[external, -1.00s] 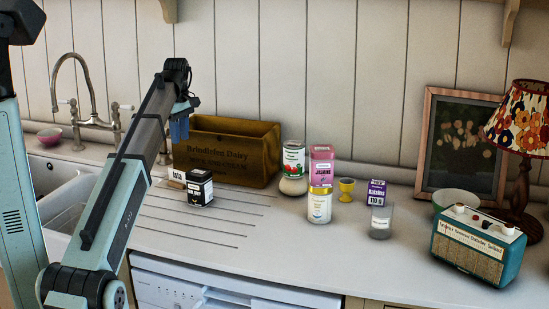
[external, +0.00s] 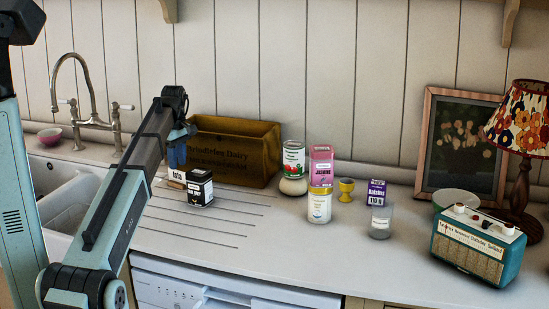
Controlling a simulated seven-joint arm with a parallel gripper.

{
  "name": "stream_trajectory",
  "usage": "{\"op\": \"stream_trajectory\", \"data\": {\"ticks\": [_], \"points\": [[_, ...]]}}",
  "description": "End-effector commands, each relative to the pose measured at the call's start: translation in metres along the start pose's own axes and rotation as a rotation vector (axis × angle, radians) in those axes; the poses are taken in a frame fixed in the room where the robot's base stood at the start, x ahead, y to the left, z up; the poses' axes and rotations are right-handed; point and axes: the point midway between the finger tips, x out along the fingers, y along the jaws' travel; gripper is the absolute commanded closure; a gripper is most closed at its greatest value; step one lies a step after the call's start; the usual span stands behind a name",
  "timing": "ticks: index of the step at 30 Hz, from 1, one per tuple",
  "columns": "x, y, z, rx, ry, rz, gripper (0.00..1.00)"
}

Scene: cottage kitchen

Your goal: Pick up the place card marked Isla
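The place card marked Isla (external: 177,174) is small and white with dark lettering. It stands upright on the draining board, at the left of a black-and-white box (external: 200,190) that covers part of its right side. A tan part shows at the card's foot. My gripper (external: 177,162), with blue fingers, points down just above the card, in front of the wooden crate's left end. The fingertips look close to the card's top edge; I cannot tell if they touch it. The gap between the fingers is not clear at this size.
The wooden crate (external: 262,152) stands close behind. A teal radio (external: 478,246) and lamp (external: 520,120) are farther right. The front worktop is clear.

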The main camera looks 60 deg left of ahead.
Motion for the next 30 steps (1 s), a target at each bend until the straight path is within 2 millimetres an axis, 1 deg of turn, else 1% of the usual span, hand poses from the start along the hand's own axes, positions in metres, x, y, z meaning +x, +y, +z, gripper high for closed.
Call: {"op": "stream_trajectory", "data": {"ticks": [9,12,20,30], "points": [[0.037,-0.002,-0.003,0.000,-0.001,-0.002,0.67],[0.046,-0.002,-0.003,0.000,-0.001,-0.001,0.67],[0.048,-0.001,-0.003,0.000,0.000,0.000,0.67],[0.048,-0.001,-0.003,0.000,0.000,0.000,1.00]]}}
